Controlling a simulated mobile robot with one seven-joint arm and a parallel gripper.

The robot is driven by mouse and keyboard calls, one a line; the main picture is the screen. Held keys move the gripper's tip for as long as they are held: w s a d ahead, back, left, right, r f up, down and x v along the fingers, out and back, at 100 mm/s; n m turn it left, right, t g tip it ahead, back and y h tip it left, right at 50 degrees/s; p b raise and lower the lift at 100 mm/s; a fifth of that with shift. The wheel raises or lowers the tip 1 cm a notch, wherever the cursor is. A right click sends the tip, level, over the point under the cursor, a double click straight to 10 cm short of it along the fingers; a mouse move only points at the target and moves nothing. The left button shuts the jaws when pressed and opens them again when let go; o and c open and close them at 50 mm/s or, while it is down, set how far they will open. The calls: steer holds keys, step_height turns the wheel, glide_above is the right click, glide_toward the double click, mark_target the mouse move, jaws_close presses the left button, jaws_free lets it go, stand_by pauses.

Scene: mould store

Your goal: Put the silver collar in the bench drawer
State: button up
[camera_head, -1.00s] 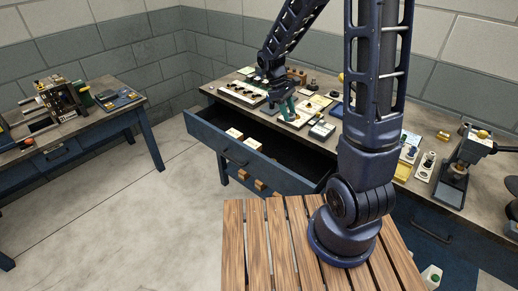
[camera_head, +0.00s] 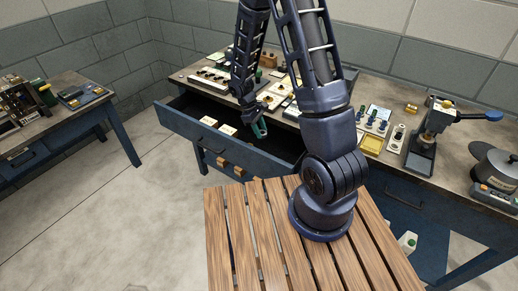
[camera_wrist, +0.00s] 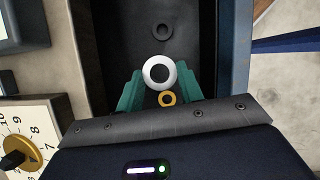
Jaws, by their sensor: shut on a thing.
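The silver collar (camera_wrist: 147,72) is a bright ring with a dark hole, held between the teal fingertips in the wrist view. My gripper (camera_head: 259,129) is shut on it, above the open bench drawer (camera_head: 222,150). The drawer's dark floor (camera_wrist: 205,40) lies below the collar in the wrist view, with the drawer's side wall (camera_wrist: 238,60) at the right. The collar is too small to make out in the head view.
A dark ring (camera_wrist: 162,24) and a small gold ring (camera_wrist: 167,105) show in the wrist view. Pale cards or boxes (camera_head: 208,121) lie at the drawer's left. The bench top (camera_head: 180,77) holds many parts, and a press (camera_head: 424,140) stands at right.

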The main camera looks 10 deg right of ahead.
steer(key=shift+f, duration=5.95)
steer(key=o, duration=1)
steer(key=shift+f, duration=0.1)
steer(key=shift+o, duration=0.2)
